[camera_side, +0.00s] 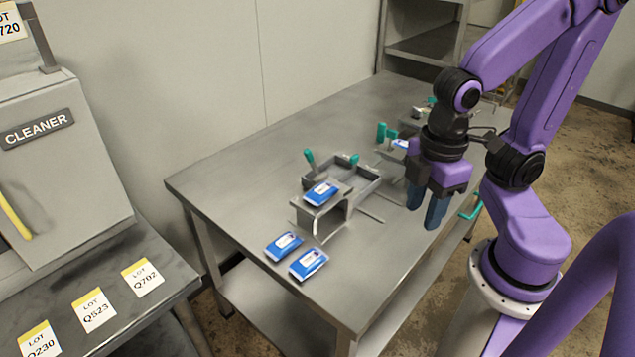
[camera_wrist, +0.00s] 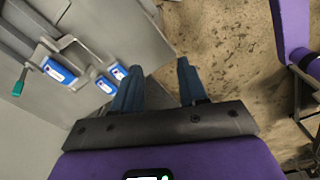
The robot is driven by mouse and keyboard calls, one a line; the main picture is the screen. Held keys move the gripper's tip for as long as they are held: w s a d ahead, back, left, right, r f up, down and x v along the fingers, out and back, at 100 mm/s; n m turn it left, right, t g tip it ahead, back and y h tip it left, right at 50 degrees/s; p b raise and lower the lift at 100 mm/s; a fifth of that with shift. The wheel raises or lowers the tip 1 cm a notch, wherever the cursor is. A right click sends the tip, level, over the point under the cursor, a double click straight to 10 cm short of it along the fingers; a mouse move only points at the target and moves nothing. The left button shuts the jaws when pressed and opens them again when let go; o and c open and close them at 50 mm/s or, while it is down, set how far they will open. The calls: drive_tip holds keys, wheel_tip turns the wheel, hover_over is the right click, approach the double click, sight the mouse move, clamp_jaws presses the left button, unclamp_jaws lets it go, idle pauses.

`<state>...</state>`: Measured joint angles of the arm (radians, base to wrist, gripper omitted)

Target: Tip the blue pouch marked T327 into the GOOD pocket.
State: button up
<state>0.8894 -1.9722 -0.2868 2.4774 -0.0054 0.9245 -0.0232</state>
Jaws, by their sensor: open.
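Several blue pouches with white labels are in view; I cannot read T327 on any. One blue pouch (camera_side: 321,194) lies on a raised metal stand, and it also shows in the wrist view (camera_wrist: 58,71). Two more blue pouches, (camera_side: 284,246) and (camera_side: 308,263), lie flat on the table near its front corner. A fourth blue piece (camera_side: 400,145) shows partly behind my arm. A metal tray (camera_side: 372,186) with teal handles adjoins the stand; no GOOD marking is legible. My gripper (camera_side: 423,210) is open and empty, pointing down to the right of the tray, apart from every pouch.
The steel table (camera_side: 240,185) is bare on its left side. A second metal fixture with a teal handle (camera_side: 381,132) stands farther back, partly behind my arm. The CLEANER cabinet (camera_side: 60,160) and lot cards (camera_side: 143,277) are off to the left.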

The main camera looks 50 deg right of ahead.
drive_tip(key=w+a+r+n+h, duration=0.1)
drive_tip(key=w+a+r+n, duration=0.1)
drive_tip(key=w, duration=0.8)
drive_tip(key=w+a+r+n+h, duration=0.1)
drive_tip(key=w+r, duration=0.1)
drive_tip(key=w, duration=0.9)
drive_tip(key=n+h, duration=0.2)
drive_tip(key=h, duration=0.1)
hover_over(307, 150)
drive_tip(key=a, duration=0.6)
drive_tip(key=x, duration=1.7)
drive_tip(key=shift+s+a+f, duration=0.1)
drive_tip(key=shift+s+a, duration=0.05)
drive_tip(key=shift+a, duration=0.05)
clamp_jaws()
